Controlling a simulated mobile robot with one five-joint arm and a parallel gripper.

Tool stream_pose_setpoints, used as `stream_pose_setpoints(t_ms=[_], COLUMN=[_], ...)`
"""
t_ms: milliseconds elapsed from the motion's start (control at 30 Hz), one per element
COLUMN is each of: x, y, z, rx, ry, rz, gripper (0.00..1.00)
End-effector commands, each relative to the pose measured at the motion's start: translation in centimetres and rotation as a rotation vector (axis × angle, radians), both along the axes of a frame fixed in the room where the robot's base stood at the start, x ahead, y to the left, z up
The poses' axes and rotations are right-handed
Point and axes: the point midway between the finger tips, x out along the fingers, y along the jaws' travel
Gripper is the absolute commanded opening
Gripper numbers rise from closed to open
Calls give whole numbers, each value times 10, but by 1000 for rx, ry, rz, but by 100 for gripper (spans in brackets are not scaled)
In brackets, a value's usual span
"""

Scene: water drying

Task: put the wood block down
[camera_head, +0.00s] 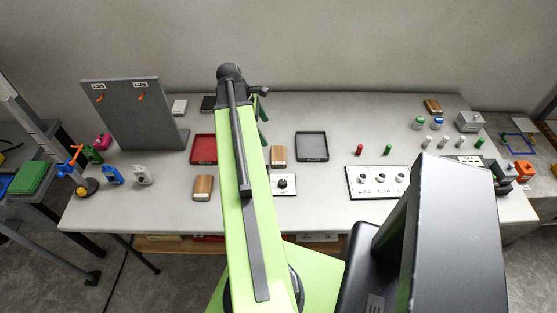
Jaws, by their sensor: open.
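Three wood blocks lie on the grey table (330,205); I cannot tell which one the task means. One wood block (278,155) lies near the middle, just right of my arm. Another wood block (203,188) lies left of my arm near the front edge. A third wood block (432,106) lies at the back right. My gripper (264,136) is mostly hidden behind my green arm; a small green part shows at the arm's right side, close to the middle block. It is open, and no block shows in it.
A red tray (203,162) is left of my arm and a grey tray (326,147) is right of the middle block. A knob panel (284,185) and a wider panel (357,182) lie in front. A dark upright board (122,118) stands at the left. Several small bottles stand at the right.

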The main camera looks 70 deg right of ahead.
Motion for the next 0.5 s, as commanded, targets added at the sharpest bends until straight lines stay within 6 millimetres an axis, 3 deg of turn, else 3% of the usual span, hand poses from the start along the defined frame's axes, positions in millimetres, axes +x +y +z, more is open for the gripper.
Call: stream_pose_setpoints(t_ms=[33, 300, 400, 500], x=[-4, -25, -32, -35], y=[-1, -10, -12, -14], z=[-21, -80, -94, -96], rx=[-1, -2, -1, -1], ry=[0, -1, 0, 0], rz=[-2, -1, -1, 0], gripper=[100, 100, 100, 100])
